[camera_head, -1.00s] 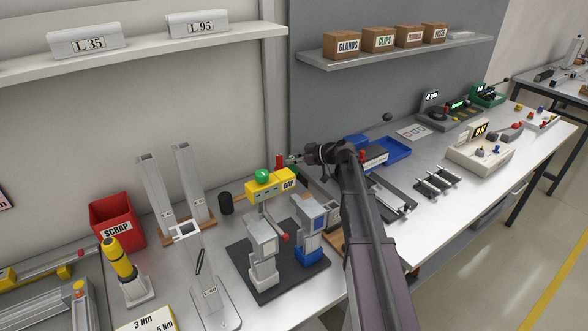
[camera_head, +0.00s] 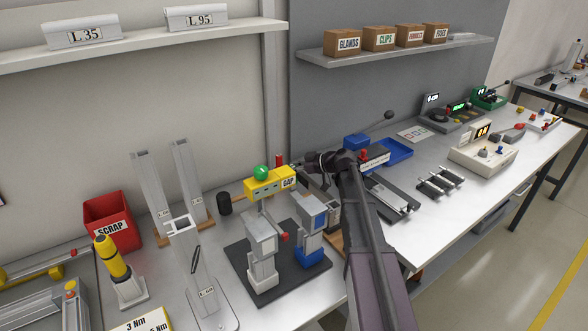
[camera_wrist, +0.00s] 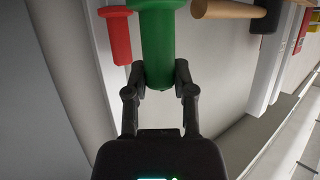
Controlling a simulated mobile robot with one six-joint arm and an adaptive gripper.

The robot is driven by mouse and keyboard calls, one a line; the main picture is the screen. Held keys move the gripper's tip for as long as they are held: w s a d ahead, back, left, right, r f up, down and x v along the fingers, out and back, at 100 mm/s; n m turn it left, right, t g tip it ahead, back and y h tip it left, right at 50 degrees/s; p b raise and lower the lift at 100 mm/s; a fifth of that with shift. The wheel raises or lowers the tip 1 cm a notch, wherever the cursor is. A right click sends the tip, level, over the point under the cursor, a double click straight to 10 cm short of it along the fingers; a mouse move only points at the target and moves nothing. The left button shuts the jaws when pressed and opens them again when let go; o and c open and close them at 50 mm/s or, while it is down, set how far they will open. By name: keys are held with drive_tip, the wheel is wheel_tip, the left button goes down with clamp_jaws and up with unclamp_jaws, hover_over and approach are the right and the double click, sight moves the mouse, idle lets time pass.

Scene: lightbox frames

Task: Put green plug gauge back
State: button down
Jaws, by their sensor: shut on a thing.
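The green plug gauge (camera_wrist: 158,45) is between my gripper's fingers in the wrist view, with its wide flange toward the top edge. My gripper (camera_wrist: 158,76) is shut on its narrower end. Its upper end is cut off by the frame. A red plug gauge (camera_wrist: 120,38) stands apart to the left of the green one in the wrist view. It also shows behind the GAP block in the head view (camera_head: 279,160).
A mallet with a wooden handle (camera_wrist: 228,9) lies near the gauges. Grey stands (camera_head: 262,250), a red SCRAP bin (camera_head: 112,222) and a blue tray (camera_head: 394,150) occupy the bench.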

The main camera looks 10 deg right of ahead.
drive_tip(key=shift+f, duration=0.15)
drive_tip(key=shift+c, duration=2.2)
unclamp_jaws()
drive_tip(key=shift+r, duration=0.25)
drive_tip(key=p+v, duration=0.4)
drive_tip(key=v, duration=0.8)
drive_tip(key=shift+p, duration=0.35)
